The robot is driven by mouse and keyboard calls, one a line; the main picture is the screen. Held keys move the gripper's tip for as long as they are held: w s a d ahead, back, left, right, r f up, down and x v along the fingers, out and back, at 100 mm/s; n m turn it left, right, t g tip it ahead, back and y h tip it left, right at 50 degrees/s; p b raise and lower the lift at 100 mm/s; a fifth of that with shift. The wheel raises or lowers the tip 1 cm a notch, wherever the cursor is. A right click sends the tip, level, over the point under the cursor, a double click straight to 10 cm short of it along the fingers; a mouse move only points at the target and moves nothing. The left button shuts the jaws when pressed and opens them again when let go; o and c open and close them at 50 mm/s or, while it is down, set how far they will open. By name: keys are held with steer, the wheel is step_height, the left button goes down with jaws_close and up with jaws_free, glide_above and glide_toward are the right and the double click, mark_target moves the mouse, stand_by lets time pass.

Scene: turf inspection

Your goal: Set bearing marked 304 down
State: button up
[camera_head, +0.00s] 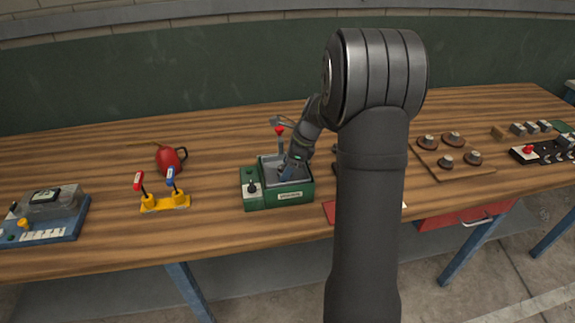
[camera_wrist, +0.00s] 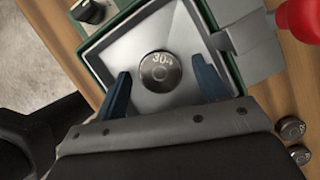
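The bearing marked 304 (camera_wrist: 160,71) is a round grey metal disc. It lies with its number up on the floor of the grey basin (camera_wrist: 185,22) of the green box (camera_head: 262,202). My gripper (camera_wrist: 160,65) is open, with one blue finger on each side of the bearing and a visible gap on both sides. In the head view my gripper (camera_head: 288,172) reaches down into the basin, and the bearing is hidden there.
A red knob (camera_head: 280,130) rises on a lever behind the basin. A black knob (camera_head: 252,188) is on the box's left part. A red oil can (camera_head: 168,160) and yellow stand (camera_head: 165,203) are left. A brown board (camera_head: 460,174) with several bearings is right.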

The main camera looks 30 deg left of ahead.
mark_target(280, 169)
steer(key=v, duration=1.2)
steer(key=shift+r, duration=0.2)
steer(key=shift+a, duration=0.1)
steer(key=x, duration=1.2)
steer(key=shift+s+f, duration=0.1)
steer(key=shift+f, duration=0.2)
step_height(280, 169, up, 3)
steer(key=shift+f, duration=0.15)
steer(key=shift+r, duration=0.75)
